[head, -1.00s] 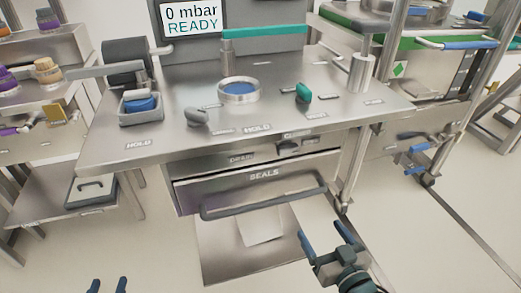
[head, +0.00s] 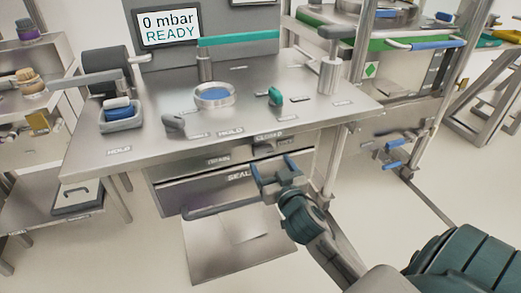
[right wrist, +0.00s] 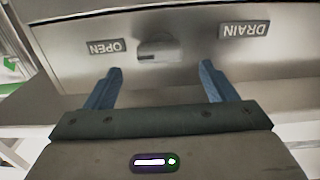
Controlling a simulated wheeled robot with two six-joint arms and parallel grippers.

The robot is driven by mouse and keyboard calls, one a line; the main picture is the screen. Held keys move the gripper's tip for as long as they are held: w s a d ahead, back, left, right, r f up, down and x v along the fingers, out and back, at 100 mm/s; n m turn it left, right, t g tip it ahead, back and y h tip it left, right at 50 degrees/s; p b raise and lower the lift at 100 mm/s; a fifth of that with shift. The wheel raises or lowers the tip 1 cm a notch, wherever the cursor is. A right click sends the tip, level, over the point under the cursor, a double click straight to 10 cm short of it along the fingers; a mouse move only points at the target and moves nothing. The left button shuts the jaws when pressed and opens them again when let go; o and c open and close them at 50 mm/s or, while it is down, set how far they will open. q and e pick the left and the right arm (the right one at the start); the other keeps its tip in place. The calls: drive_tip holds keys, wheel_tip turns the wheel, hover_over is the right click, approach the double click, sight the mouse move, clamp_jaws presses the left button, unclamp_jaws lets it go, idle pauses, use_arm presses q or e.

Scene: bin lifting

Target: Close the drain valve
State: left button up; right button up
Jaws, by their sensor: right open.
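The drain valve is a small grey knob (right wrist: 158,46) on the metal front panel under the bench top. In the right wrist view it lies between an upside-down OPEN label (right wrist: 104,47) and a DRAIN label (right wrist: 244,30). A dark mark shows on its OPEN side. My right gripper (head: 272,164) is open, with blue fingers, just in front of the panel. In the right wrist view the open fingers (right wrist: 160,68) point at the panel, one to each side of the knob and apart from it. In the head view the knob (head: 263,150) is small and unclear. My left gripper is out of view.
A SEALS drawer (head: 205,187) with a bar handle (head: 215,208) lies below the valve. The bench top (head: 150,148) carries a blue-centred ring (head: 215,95), a teal knob (head: 275,96) and a grey knob (head: 173,124). A display (head: 168,25) reads 0 mbar READY. A post stands right.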

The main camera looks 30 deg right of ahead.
sight(264, 153)
drive_tip(key=x, duration=0.7)
drive_tip(key=c, duration=1)
